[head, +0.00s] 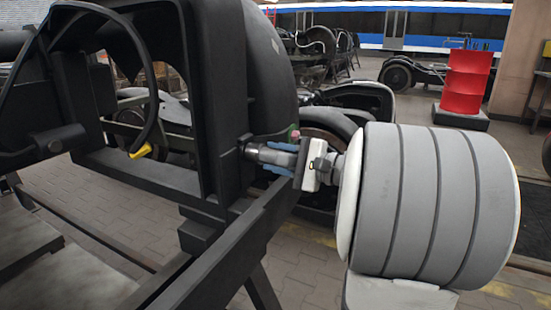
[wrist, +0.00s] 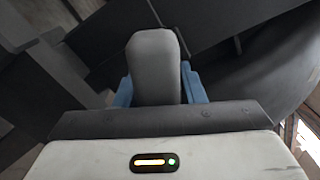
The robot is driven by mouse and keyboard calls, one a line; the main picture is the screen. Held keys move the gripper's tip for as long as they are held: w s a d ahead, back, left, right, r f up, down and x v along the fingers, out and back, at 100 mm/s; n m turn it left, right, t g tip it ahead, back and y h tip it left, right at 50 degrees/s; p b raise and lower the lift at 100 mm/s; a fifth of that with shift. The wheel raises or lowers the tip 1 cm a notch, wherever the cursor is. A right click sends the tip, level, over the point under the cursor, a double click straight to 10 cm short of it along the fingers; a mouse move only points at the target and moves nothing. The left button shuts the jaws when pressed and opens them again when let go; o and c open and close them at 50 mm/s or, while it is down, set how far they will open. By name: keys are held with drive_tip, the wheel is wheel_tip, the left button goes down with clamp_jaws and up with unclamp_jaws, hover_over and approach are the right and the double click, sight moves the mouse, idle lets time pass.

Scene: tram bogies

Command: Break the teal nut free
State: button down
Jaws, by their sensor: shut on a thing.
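My gripper (head: 279,157) has blue fingers and is shut on a grey rounded tool (head: 266,154), which points left at the dark bogie frame (head: 228,150). In the wrist view the grey tool (wrist: 153,62) stands between the two blue fingers of my gripper (wrist: 157,76). The tool's far end is close to an upright of the frame; I cannot tell whether it touches. I cannot make out the teal nut in either view; the tool or the frame may hide it.
A dark beam (head: 222,258) of the frame runs just below and left of my gripper. A yellow piece (head: 141,151) hangs at the left on a dark hoop. A red drum (head: 467,83) stands far back right. Paved floor (head: 315,262) shows below.

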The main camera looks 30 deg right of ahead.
drive_tip(key=shift+v, duration=2.75)
